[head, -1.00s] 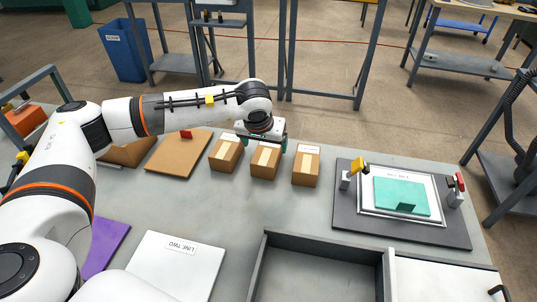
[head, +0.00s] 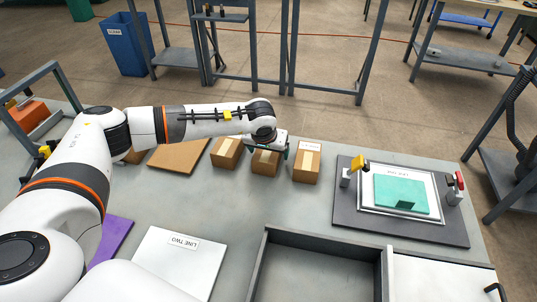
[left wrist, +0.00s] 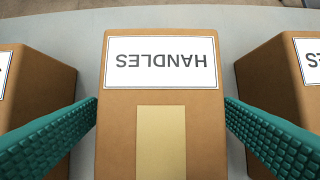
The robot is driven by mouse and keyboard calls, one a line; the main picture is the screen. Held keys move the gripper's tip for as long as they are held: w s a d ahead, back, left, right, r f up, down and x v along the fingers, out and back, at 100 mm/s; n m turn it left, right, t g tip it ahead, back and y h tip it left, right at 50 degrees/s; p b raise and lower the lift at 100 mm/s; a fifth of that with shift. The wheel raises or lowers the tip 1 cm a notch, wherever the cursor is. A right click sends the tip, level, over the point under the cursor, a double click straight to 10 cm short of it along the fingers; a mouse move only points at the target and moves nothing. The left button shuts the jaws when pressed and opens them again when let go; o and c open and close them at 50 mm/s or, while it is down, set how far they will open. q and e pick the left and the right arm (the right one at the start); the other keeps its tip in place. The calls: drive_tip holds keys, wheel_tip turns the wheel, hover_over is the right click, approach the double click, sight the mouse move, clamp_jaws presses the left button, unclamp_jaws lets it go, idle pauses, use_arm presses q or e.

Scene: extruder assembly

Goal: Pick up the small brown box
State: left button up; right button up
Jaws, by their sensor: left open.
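Three small brown boxes stand in a row at the back of the table: a left one (head: 226,155), a middle one (head: 265,163) and a right one (head: 307,164). My left gripper (head: 266,150) is over the middle box, open, and partly hides its top. In the left wrist view, the middle box (left wrist: 120,125) has a white label reading HANDLES, upside down, and a tan strip. The teal fingers (left wrist: 160,122) lie on either side of it, with narrow gaps and no visible grip. My right gripper is not in view.
The neighbouring boxes, left (left wrist: 30,88) and right (left wrist: 275,90), stand close beside the fingers. A brown board (head: 178,156) lies to the left. A dark fixture with a teal plate (head: 400,195) is at right. A grey tray (head: 322,244) is in front; the table between is clear.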

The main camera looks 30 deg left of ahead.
use_arm(q)
drive_tip(key=shift+f+b, duration=0.25)
drive_tip(key=shift+b, duration=0.05)
idle(0.5)
drive_tip(key=c, duration=1.2)
drive_tip(key=shift+r, duration=0.1)
